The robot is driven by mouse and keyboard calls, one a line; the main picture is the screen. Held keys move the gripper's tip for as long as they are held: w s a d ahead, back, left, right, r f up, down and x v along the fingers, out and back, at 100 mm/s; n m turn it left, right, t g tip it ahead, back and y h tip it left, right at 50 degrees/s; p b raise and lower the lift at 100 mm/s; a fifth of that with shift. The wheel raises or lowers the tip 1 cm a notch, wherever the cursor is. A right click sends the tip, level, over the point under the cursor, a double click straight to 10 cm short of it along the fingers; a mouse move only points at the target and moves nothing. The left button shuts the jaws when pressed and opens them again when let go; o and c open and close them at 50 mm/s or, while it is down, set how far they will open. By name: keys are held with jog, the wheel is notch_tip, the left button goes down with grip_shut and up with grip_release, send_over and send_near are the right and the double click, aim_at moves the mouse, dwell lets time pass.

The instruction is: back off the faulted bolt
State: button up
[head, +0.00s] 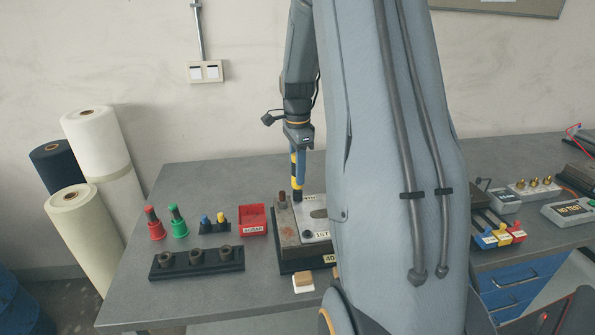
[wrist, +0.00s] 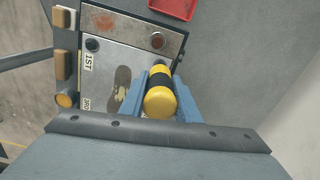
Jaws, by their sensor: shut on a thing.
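My gripper (head: 298,172) has its blue fingers shut on a yellow-and-black cylindrical tool (wrist: 160,95), held upright over the fixture. In the head view the tool's dark lower end (head: 298,195) meets the far edge of the metal plate (head: 313,217). The spot under the tool is hidden in the wrist view, so I cannot tell whether it sits on a bolt. A rusty brown bolt (head: 283,201) stands on the plate's rusty left strip.
A red tray (head: 254,220) stands left of the fixture. My arm hides the bench's middle.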

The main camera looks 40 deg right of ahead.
jog(key=shift+s, duration=0.1)
dwell(0.3)
jog(key=shift+r+p, duration=1.9)
jog(key=shift+r, duration=0.95)
